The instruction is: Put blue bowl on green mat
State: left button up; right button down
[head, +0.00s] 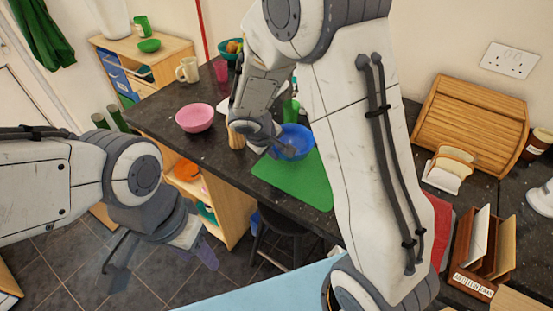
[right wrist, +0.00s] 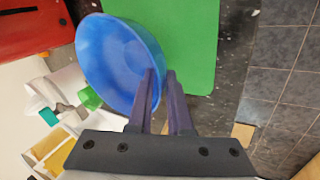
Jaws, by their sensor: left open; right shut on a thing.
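The blue bowl (head: 297,140) is at the far edge of the green mat (head: 300,183) in the head view. In the right wrist view the bowl (right wrist: 115,60) overlaps the left edge of the mat (right wrist: 195,40); I cannot tell whether it touches the mat. My right gripper (head: 280,147) is shut on the bowl's rim, its purple fingers (right wrist: 161,78) at the near side of the bowl. My left gripper (head: 165,262) is open and empty, above the floor at the lower left, away from the counter. My right arm hides part of the counter.
A pink bowl (head: 194,118) stands left on the dark counter, with a mug (head: 188,69) and pink cup (head: 220,70) behind. A wooden cylinder (head: 236,137) and green cup (head: 290,111) are close to the blue bowl. A bread bin (head: 470,120) and letter rack (head: 484,255) stand right.

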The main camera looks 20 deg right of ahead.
jog(key=shift+f, duration=2)
jog(key=shift+f+b, duration=0.1)
jog(key=shift+b, duration=0.25)
jog(key=c, duration=0.8)
grip_release()
jog(key=shift+c, duration=0.2)
